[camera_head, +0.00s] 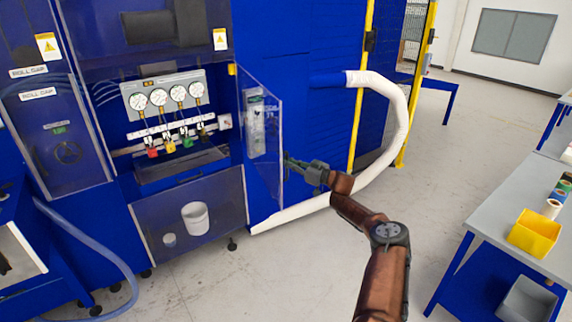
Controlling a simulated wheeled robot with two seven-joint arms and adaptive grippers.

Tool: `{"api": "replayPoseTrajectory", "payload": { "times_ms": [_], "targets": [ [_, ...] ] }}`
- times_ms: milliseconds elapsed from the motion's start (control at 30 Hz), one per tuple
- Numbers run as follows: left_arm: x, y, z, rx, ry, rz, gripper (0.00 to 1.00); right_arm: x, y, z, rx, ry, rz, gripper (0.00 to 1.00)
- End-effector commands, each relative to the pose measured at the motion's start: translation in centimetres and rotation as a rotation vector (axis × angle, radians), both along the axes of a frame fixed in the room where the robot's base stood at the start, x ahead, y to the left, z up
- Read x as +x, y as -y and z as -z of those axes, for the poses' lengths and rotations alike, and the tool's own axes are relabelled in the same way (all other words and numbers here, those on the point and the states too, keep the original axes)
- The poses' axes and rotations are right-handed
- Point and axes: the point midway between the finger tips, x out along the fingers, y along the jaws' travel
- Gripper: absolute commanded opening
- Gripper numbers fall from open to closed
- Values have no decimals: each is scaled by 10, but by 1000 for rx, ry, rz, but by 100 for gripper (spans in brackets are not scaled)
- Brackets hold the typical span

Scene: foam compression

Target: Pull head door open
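The head door (267,165) is a clear, blue-tinted panel on the front of the blue machine. It stands swung outward, at an angle to the front, just right of a row of gauges (167,97). My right gripper (288,161) is at the door's free right edge, about halfway up, with its arm reaching in from the lower right. The fingertips are small and dark against the blue, so I cannot tell whether they grip the edge. My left gripper is not in view.
A thick white hose (398,110) loops behind my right arm and runs along the floor. A grey table (500,215) with a yellow bin (535,233) stands at the right. The floor (290,270) in front of the machine is clear.

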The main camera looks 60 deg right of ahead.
Motion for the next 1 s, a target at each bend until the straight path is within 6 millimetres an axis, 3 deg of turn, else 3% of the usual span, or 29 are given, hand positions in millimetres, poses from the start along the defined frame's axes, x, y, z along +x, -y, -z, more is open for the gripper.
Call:
{"api": "replayPoseTrajectory", "payload": {
  "times_ms": [167,200,433,767,1000],
  "targets": [
    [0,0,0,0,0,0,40,0,0,3,0,-4,0,0],
    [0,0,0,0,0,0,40,0,0,3,0,-4,1,11],
    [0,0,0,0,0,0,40,0,0,1,-1,-2,1,27],
    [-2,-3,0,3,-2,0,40,-1,0,1,-1,-1,1,27],
    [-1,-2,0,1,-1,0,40,-18,0,2,-1,-5,2,27]
  ]
}}
